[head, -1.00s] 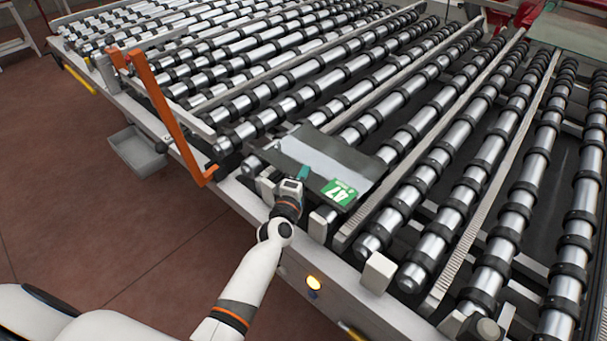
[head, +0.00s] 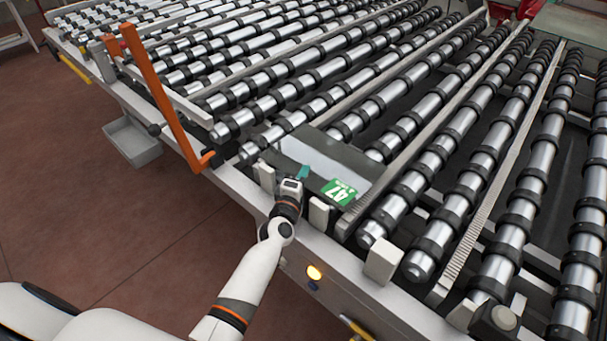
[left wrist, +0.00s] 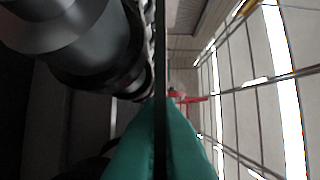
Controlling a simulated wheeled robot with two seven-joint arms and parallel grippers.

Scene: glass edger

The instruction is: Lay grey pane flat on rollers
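The grey pane (head: 325,157) is a smooth, reflective sheet with a green label reading 47 at its near right corner. In the head view it lies over the near ends of the rollers (head: 432,167), close to the front rail. It looks roughly level with them, but I cannot tell whether it touches them. My left gripper (head: 302,173) has its green fingertips closed on the pane's near edge. In the left wrist view the green fingers (left wrist: 160,140) close on the pane (left wrist: 161,60), seen edge-on as a thin dark strip, with a dark roller close by on the left. My right gripper is not in view.
An orange bar (head: 160,90) rises at the front rail, left of my gripper. A grey tray (head: 132,143) hangs below the rail. Pale blocks (head: 382,260) stand along the front edge, near the pane. Rollers extend freely behind it.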

